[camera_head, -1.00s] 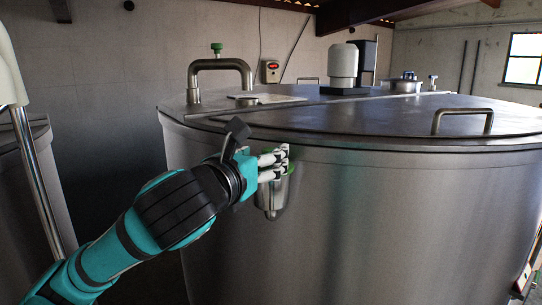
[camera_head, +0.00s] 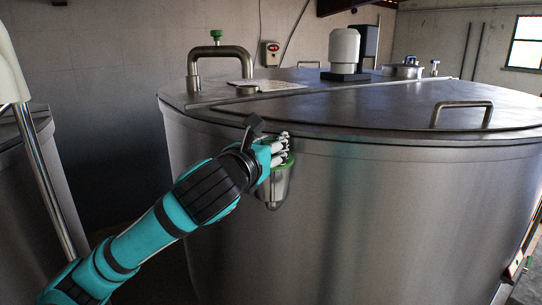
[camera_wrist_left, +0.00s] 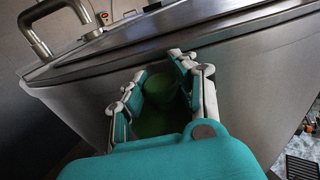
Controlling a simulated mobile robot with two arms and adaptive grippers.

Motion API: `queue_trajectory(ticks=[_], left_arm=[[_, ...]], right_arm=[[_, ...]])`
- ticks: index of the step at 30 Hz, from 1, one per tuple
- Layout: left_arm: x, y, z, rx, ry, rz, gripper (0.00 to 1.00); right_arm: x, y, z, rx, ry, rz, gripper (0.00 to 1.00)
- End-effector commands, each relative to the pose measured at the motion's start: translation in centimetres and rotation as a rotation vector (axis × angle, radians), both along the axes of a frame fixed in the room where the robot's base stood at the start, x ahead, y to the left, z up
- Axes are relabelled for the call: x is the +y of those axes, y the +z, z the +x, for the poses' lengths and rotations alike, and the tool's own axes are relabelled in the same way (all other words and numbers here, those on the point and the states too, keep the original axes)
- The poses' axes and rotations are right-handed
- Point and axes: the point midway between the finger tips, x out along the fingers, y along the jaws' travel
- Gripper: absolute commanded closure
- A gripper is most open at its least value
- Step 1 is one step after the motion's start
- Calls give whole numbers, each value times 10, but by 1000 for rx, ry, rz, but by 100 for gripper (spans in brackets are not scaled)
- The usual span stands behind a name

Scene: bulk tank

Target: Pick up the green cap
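The green cap (camera_head: 290,161) is at the top of a steel cup-shaped holder (camera_head: 273,187) on the tank's side. In the left wrist view the green cap (camera_wrist_left: 161,88) shows as a round raised part above a wider green area. My left gripper (camera_head: 283,148) is at the cap, mostly hiding it in the head view. In the left wrist view the fingers of my left gripper (camera_wrist_left: 160,82) stand apart on either side of the raised part, with a small gap at the left. Firm contact is not visible. My right gripper is not in view.
The large steel tank (camera_head: 380,210) fills the right side, with a lid handle (camera_head: 462,114) on top. A curved pipe (camera_head: 222,52) with a green-topped valve (camera_head: 216,36) rises at the back left. Another tank (camera_head: 28,180) stands at far left.

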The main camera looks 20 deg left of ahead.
Motion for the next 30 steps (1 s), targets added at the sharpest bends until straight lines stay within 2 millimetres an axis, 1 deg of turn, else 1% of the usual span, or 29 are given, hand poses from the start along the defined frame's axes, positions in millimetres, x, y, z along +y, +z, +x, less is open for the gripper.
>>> queue_trajectory(ticks=[1,4,14,17,20,30], left_arm=[[0,0,0,0,0,0,86],[0,0,0,0,0,0,99],[1,1,-1,-1,0,0,100],[2,2,-3,-2,-1,0,100],[5,6,-7,-5,1,1,100],[5,59,-7,-6,1,0,100]], right_arm=[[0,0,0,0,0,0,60],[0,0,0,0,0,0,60],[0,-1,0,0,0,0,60],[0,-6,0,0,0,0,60],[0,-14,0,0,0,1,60],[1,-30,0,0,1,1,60]])
